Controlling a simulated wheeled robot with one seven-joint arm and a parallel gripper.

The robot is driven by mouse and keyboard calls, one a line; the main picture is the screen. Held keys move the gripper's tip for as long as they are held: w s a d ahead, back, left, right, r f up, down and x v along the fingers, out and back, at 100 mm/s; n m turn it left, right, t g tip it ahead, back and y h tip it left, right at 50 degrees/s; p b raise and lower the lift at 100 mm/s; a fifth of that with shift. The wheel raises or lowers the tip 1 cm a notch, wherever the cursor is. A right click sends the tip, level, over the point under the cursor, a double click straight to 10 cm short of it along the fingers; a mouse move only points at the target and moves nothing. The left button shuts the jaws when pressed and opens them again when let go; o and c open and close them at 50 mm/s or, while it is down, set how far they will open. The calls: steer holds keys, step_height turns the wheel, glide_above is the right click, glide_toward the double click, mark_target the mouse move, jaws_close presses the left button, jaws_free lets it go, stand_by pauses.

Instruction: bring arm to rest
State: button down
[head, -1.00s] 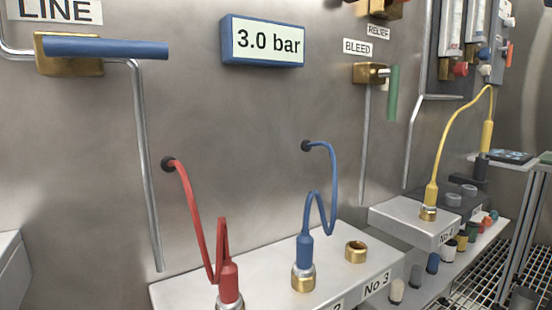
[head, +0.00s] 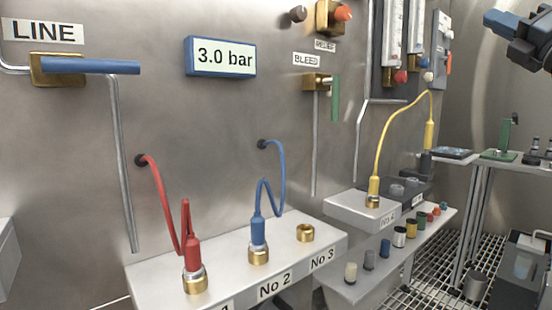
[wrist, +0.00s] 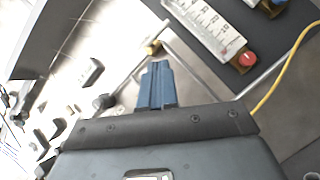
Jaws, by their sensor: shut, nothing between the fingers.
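Most of my arm is outside the head view.
The wall carries a blue LINE lever (head: 90,66), a 3.0 bar display (head: 220,57) and a green BLEED handle (head: 335,98). Red (head: 192,250), blue (head: 258,230) and yellow (head: 374,185) hose plugs stand in sockets. A side table (head: 500,155) stands at right below my gripper.

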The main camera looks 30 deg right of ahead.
steer(key=w+a+f+m+h, duration=0.35)
steer(key=a+f+m, duration=0.35)
steer(key=f+m, duration=0.4)
steer(key=w+a+f+m+h, duration=0.3)
steer(key=w+a+f+m, duration=0.4)
steer(key=f, duration=0.5)
steer(key=s+a+f+m+g+y, duration=0.2)
steer(key=s+a+f+m, duration=0.2)
steer(key=a+f, duration=0.65)
steer(key=s+a+f+m+g+y, duration=0.1)
steer(key=s+a+f+m+g, duration=0.3)
steer(key=a+f, duration=0.65)
steer(key=s+a+f+g+y, duration=0.1)
steer(key=s+a+f+y, duration=0.25)
steer(key=s, duration=0.55)
steer(key=s+a+f+n+g+y, duration=0.1)
steer(key=s+a+f+y, duration=0.2)
steer(key=s, duration=0.5)
steer(key=s+a+f+g+y, duration=0.1)
steer(key=s+a+f+y, duration=0.15)
steer(key=s+f, duration=0.45)
step_height(320, 180, up, 26)
steer(key=s+p, duration=0.1)
steer(key=p, duration=2.3)
steer(key=shift+s, duration=0.35)
